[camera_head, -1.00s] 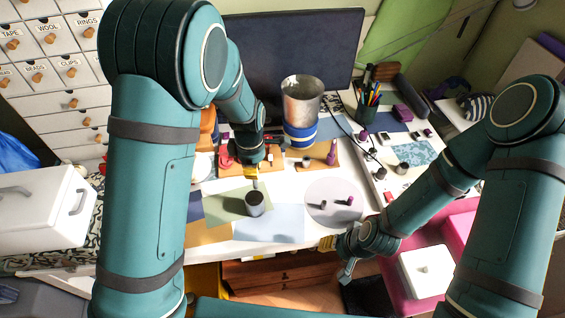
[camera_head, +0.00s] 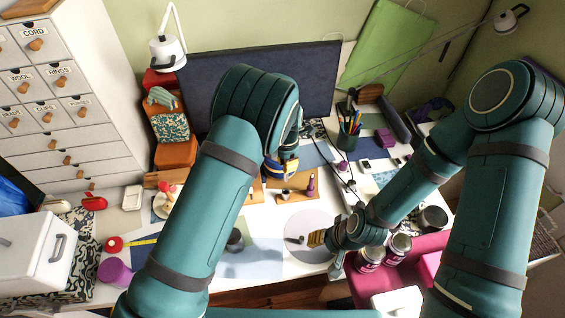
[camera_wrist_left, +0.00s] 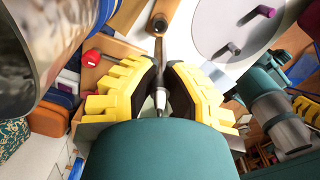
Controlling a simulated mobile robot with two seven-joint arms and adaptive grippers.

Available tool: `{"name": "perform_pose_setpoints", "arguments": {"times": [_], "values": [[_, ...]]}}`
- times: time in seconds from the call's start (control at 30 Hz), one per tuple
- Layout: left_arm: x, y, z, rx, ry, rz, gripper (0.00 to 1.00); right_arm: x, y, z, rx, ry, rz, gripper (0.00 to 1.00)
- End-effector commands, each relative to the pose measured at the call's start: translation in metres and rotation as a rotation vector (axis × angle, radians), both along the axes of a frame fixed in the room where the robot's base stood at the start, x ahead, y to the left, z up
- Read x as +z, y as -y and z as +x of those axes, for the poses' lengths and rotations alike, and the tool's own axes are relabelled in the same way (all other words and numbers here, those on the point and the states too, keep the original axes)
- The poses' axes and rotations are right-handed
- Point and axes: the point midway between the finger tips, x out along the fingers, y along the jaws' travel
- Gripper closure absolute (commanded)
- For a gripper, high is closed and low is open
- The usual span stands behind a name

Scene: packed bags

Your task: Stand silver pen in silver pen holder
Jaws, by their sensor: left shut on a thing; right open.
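My left gripper (camera_head: 285,172) is above the middle of the table, mostly hidden behind its own arm in the head view. In the left wrist view its yellow fingers (camera_wrist_left: 160,92) are shut on the slim silver pen (camera_wrist_left: 160,99), which shows between them with the fingers hiding part of it. My right gripper (camera_head: 325,250) is open and empty near the table's front edge, beside the round mat.
The round grey mat (camera_head: 303,223) carries small items. A large metal container (camera_wrist_left: 28,35) is close on the left in the left wrist view. A black cup with several pens and pencils (camera_head: 347,138) stands farther back.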

Motion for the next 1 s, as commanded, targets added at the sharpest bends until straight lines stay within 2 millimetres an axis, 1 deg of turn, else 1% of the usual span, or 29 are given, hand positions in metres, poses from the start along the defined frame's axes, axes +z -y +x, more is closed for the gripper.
{"name": "perform_pose_setpoints", "arguments": {"times": [0.2,0.37,0.57,0.8,1.0], "values": [[0.0,0.0,0.0,-0.002,0.0,0.0,1.0,0.0,0.0,0.0,0.0,0.0,0.0,0.53],[-0.007,0.0,0.0,-0.002,0.0,0.0,1.0,-0.005,0.0,0.0,0.0,0.001,-0.001,0.53],[-0.021,0.0,0.0,-0.001,-0.001,0.0,1.0,-0.016,-0.001,0.001,-0.001,0.001,-0.002,0.53],[-0.044,-0.001,0.0,-0.001,0.0,0.0,1.0,-0.032,-0.002,0.001,-0.001,0.0,-0.005,0.53],[-0.056,0.0,0.0,-0.002,0.001,0.0,1.0,-0.041,-0.002,0.001,-0.001,0.0,-0.007,0.53]]}}
